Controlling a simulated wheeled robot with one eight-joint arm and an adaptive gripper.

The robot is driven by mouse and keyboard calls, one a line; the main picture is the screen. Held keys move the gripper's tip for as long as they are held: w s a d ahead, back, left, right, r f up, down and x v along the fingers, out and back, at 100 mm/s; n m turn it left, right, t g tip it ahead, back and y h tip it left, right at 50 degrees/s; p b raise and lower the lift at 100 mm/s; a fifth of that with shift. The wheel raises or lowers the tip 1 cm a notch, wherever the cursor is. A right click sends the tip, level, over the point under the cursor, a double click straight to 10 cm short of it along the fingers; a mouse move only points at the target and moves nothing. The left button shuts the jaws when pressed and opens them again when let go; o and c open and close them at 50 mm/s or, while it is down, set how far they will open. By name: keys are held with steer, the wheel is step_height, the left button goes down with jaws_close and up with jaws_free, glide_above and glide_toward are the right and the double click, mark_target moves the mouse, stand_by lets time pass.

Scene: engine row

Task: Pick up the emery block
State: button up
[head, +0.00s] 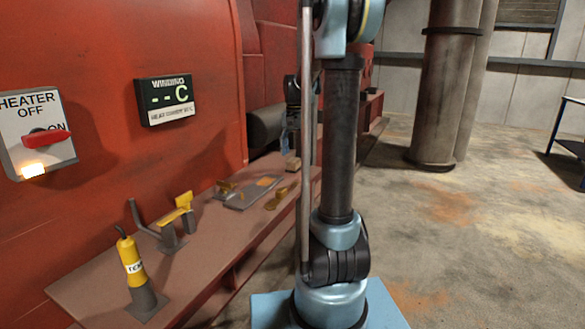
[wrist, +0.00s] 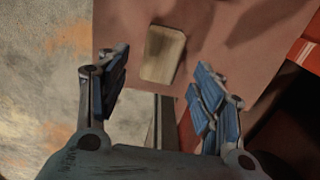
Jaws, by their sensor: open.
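The emery block, seemingly the tan, rounded rectangular block (wrist: 163,54), lies on the brown shelf (wrist: 215,18) in the wrist view. My gripper (wrist: 160,92) is open and empty, its blue-padded fingers spread to left and right. The block sits just beyond the fingertips, roughly centred between them and slightly tilted in the picture. I cannot tell how high the fingers are above it. In the head view, a small tan piece (head: 293,162) beside my arm may be the same block; my arm hides much of that area.
The shelf holds a yellow labelled tool (head: 131,262), a yellow-tipped bracket (head: 175,222) and a grey plate with yellow pieces (head: 248,193). A red wall with a heater switch (head: 38,135) and a winding display (head: 166,100) stands behind. Open floor (head: 470,230) lies to the right.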

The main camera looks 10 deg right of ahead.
mark_target(294, 159)
steer(key=shift+s+a+f, duration=0.1)
steer(key=shift+f, duration=1.25)
steer(key=shift+s+a+f, duration=0.1)
steer(key=shift+f, duration=1.2)
steer(key=c, duration=1.2)
